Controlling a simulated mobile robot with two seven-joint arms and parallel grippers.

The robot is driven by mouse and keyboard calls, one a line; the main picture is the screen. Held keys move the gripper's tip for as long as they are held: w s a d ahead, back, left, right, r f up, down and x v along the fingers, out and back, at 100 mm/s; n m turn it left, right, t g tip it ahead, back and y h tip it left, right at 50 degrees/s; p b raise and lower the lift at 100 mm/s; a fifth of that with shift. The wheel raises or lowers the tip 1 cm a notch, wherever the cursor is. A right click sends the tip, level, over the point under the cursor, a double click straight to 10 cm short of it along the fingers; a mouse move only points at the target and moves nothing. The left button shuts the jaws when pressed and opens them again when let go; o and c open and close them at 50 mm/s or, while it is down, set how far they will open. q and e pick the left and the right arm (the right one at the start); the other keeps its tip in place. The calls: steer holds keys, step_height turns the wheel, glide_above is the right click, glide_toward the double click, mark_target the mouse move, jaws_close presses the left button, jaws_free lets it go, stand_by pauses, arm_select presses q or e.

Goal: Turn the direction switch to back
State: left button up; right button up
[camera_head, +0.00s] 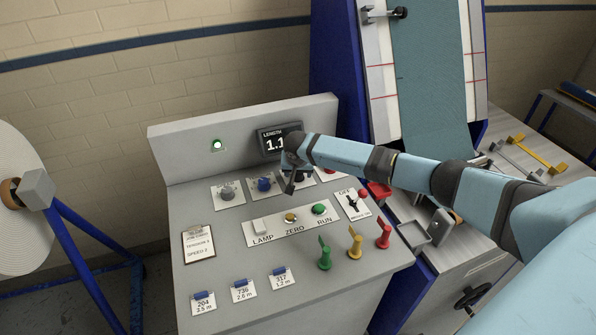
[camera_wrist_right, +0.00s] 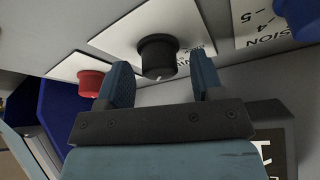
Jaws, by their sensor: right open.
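The direction switch appears to be the black round knob (camera_wrist_right: 157,56) on a white label plate in the right wrist view. It has a small white mark on its edge nearest my gripper. The label print is cut off, so its setting cannot be read. My right gripper (camera_wrist_right: 160,85) is open, with one finger on each side of the knob; I cannot tell whether they touch it. In the head view my right gripper (camera_head: 289,184) is over the upper right of the grey console and mostly hides the knob. My left gripper is out of view.
A blue knob (camera_head: 264,184) and a grey knob (camera_head: 226,193) sit left of my gripper. A red button (camera_wrist_right: 91,83) is close by on the other side. Below are a lamp switch, the yellow ZERO and green RUN (camera_head: 319,208) buttons, and coloured pegs (camera_head: 355,242). The display (camera_head: 279,140) stands behind.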

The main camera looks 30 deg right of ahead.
steer(key=shift+f, duration=0.1)
steer(key=c, duration=0.9)
